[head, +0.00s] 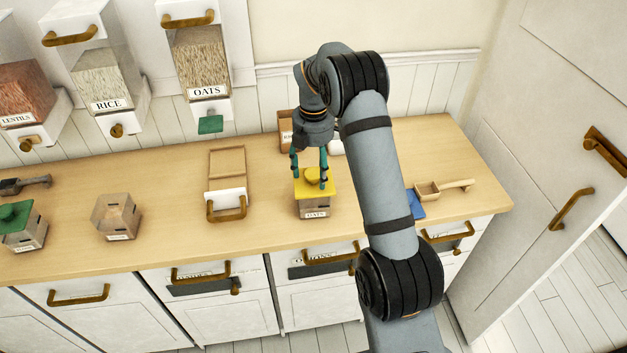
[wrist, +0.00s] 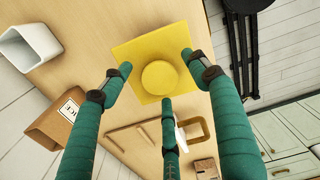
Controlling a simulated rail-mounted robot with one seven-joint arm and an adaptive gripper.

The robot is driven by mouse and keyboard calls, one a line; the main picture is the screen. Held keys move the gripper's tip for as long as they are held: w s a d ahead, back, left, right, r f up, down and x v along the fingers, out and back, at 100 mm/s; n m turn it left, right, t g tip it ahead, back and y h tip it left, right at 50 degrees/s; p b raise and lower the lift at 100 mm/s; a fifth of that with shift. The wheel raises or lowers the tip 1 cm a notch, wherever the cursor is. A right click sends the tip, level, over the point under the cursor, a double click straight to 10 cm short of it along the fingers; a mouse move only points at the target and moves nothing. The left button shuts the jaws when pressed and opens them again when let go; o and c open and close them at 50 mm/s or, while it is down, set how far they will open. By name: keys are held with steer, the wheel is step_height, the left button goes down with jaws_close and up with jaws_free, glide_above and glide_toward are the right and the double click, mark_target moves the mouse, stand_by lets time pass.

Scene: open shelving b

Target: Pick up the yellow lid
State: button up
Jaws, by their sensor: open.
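The yellow lid (head: 318,187) is a square plate with a round knob. It sits on a small wooden box (head: 313,209) with a label on its front, on the wooden counter. In the wrist view the yellow lid (wrist: 150,60) fills the upper middle, its knob facing the camera. My gripper (head: 311,178) is open, with its green fingers pointing down around the lid's knob. In the wrist view the fingers of my gripper (wrist: 162,82) are spread around the knob, with nothing clasped between them. Whether any fingertip touches the lid is unclear.
A box with a green lid (head: 18,220) and an open wooden box (head: 117,217) stand at the left. A wooden tray with a white, handled end (head: 227,192) lies left of the lid. A wooden scoop (head: 440,189) lies right, near a blue item (head: 416,205) partly behind my arm.

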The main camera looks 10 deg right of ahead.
steer(key=shift+c, duration=1)
jaws_close()
